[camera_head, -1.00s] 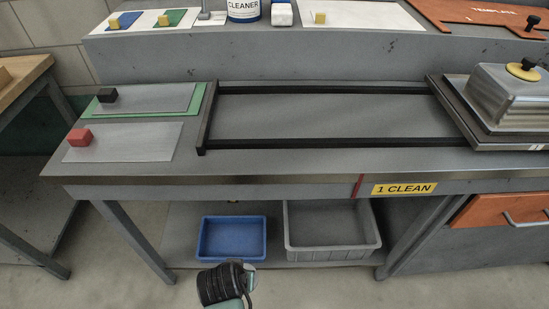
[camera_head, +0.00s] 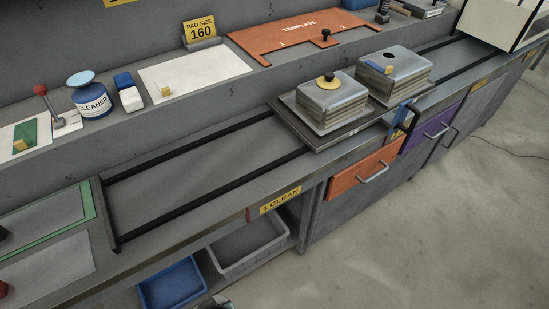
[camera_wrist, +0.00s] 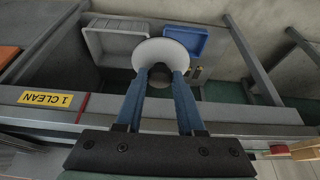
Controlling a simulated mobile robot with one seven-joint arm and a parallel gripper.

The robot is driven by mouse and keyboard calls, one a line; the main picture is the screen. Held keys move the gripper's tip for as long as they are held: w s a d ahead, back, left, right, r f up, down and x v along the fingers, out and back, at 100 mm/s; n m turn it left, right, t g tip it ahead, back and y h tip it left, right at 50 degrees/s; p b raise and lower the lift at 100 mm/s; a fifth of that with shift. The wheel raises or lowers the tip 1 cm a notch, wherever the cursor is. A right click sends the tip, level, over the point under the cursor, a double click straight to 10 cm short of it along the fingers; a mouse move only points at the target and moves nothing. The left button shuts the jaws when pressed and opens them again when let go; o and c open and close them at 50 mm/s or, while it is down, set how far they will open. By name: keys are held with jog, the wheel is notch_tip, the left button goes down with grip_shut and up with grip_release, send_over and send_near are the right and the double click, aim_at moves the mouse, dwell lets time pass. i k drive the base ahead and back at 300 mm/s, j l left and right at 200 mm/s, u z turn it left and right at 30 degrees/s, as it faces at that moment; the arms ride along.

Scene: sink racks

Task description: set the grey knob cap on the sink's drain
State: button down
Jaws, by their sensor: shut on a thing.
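My gripper (camera_wrist: 161,72) is shut on a pale round disc, which I take to be the grey knob cap (camera_wrist: 162,46). In the head view, two upturned steel sinks stand on the rack. The left sink (camera_head: 322,108) has a yellow cap with a black knob (camera_head: 326,81) on top. The right sink (camera_head: 408,68) has an open dark round hole, its drain (camera_head: 390,56). The held cap is well apart from both sinks.
A blue bin (camera_head: 172,285) and a grey bin (camera_head: 250,246) stand on the shelf below the bench. Black rails (camera_head: 200,189) run along the bench top. An orange template (camera_head: 290,38), a cleaner tub (camera_head: 92,100) and a pad-size sign (camera_head: 199,30) sit on the back ledge.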

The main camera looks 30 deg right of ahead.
aim_at(389, 56)
jog(key=l+z, duration=0.15)
jog(key=z, duration=0.25)
jog(key=i+l+z, duration=0.1)
jog(key=z, duration=0.3)
jog(key=i+l+z, duration=0.1)
jog(key=z, duration=0.25)
